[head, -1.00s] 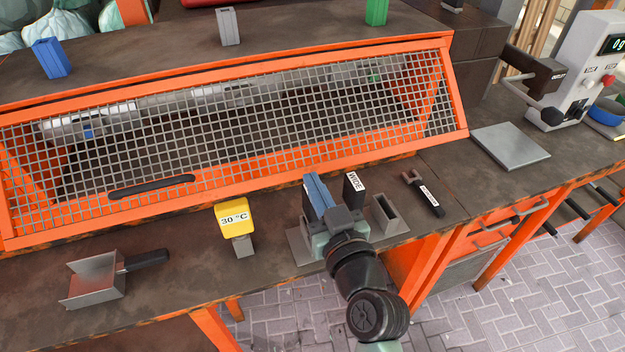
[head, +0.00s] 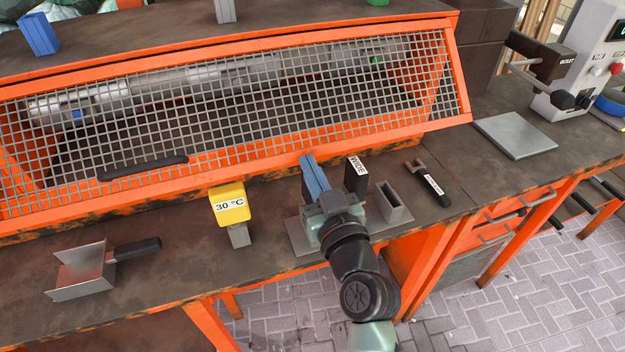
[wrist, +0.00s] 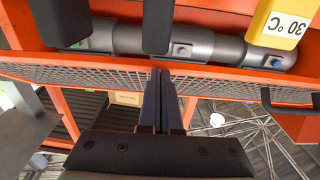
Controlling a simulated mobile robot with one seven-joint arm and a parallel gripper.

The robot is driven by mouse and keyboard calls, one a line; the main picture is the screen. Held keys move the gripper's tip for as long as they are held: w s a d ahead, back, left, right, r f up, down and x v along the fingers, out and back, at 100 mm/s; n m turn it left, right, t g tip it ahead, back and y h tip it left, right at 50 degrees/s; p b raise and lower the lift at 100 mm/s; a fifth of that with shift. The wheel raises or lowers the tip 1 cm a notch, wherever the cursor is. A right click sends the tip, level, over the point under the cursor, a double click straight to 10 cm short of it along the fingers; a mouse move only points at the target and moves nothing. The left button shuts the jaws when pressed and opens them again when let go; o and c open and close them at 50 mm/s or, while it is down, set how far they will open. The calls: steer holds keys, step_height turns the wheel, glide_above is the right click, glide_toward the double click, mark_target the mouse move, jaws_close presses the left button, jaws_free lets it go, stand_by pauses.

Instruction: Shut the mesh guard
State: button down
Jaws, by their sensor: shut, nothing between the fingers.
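The mesh guard (head: 250,95) is a grey wire grid in an orange frame, sloping down over the front of the bench housing. Its black bar handle (head: 143,168) is low on its left half; it also shows at the right of the wrist view (wrist: 288,101). The guard's lower bar lies close above a scuffed orange sill; I cannot tell whether they touch. My gripper (head: 309,163) is shut and empty, its blue fingers in front of the lower bar, right of the handle and off it. In the wrist view the fingertips (wrist: 161,75) overlap the mesh; contact cannot be told.
A yellow 30 °C block (head: 230,205) stands left of my gripper. A black WIDE block (head: 356,175), a grey socket (head: 394,204) and a black-handled tool (head: 427,183) are at its right. A metal scoop (head: 84,272) lies front left. A grey cylinder (head: 170,80) lies behind the mesh.

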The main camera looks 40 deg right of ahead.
steer(key=shift+w+d+f+t+b, duration=0.1)
steer(key=shift+w+f+t+b, duration=0.6)
steer(key=shift+b, duration=1.3)
steer(key=shift+s+r, duration=0.15)
